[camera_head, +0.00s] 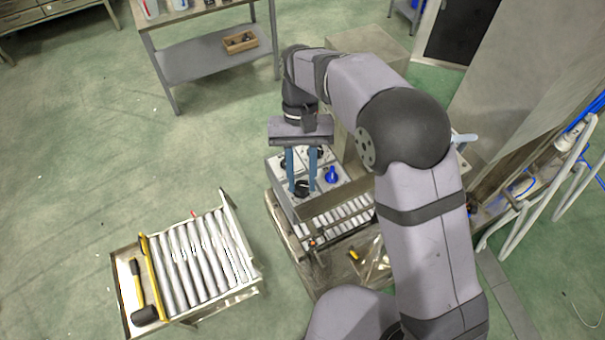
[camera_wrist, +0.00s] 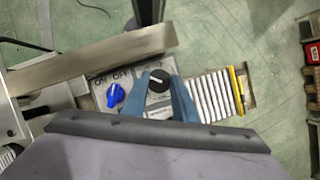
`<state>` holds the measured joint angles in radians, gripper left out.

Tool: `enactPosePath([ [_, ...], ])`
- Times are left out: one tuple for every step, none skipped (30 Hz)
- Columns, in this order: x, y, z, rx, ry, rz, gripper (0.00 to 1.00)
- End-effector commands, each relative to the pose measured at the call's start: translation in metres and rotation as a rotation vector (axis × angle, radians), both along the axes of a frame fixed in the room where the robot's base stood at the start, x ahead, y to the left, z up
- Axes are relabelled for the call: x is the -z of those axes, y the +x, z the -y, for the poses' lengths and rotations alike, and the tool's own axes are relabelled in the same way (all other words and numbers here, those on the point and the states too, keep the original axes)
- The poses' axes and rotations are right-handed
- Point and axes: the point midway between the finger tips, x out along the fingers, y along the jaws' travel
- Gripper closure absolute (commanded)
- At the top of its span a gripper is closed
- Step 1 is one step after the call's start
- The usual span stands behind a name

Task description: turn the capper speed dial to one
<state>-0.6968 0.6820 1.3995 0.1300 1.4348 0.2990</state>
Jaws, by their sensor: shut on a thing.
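A black round dial (camera_wrist: 159,80) with a pale pointer line sits on a grey control panel (camera_wrist: 142,68). It also shows in the head view (camera_head: 302,189), between my fingertips. My gripper (camera_wrist: 159,84) has its two blue fingers on either side of this dial and is shut on it. In the head view my gripper (camera_head: 303,187) points down onto the panel. A blue knob (camera_wrist: 116,95) sits beside the dial, under the lettering ON and OFF; it also shows in the head view (camera_head: 331,175). The scale around the black dial is too small to read.
A roller conveyor (camera_head: 205,255) with a yellow bar and a black-headed mallet (camera_head: 142,300) stands at the left. More rollers (camera_head: 340,217) lie right beside the panel. A metal beam (camera_wrist: 100,60) runs close by the panel. A workbench with a wooden box (camera_head: 240,42) stands behind.

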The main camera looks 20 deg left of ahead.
Motion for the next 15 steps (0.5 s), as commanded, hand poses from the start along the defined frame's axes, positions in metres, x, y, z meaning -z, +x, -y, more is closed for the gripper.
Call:
enactPosePath([
  [-0.0011,0.0002,-0.0018,-0.046,0.002,0.003,0.97],
  [-0.001,0.0001,-0.0022,-0.074,0.002,0.004,0.97],
  [-0.001,0.0,-0.0021,-0.113,0.001,0.003,0.97],
  [-0.0009,-0.0002,-0.0022,-0.142,0.001,0.003,0.97],
  [-0.001,-0.0005,-0.0025,-0.17,0.001,0.003,0.97],
  [-0.001,-0.0006,-0.003,-0.208,0.002,0.002,0.97],
  [-0.0011,-0.0005,-0.003,-0.237,0.001,0.004,0.97],
  [-0.0011,-0.0006,-0.0032,-0.264,0.002,0.004,0.97],
  [-0.0012,-0.0007,-0.0037,-0.302,0.003,0.004,0.97],
  [-0.0012,-0.0008,-0.0039,-0.332,0.002,0.004,0.97],
  [-0.0012,-0.001,-0.004,-0.36,0.002,0.004,0.97],
  [-0.0013,-0.0013,-0.0043,-0.397,0.003,0.004,0.97],
  [-0.0013,-0.0012,-0.0042,-0.426,0.003,0.004,0.97],
  [-0.0013,-0.0014,-0.0044,-0.455,0.003,0.005,0.97],
  [-0.0013,-0.0018,-0.0049,-0.492,0.003,0.005,0.97],
])
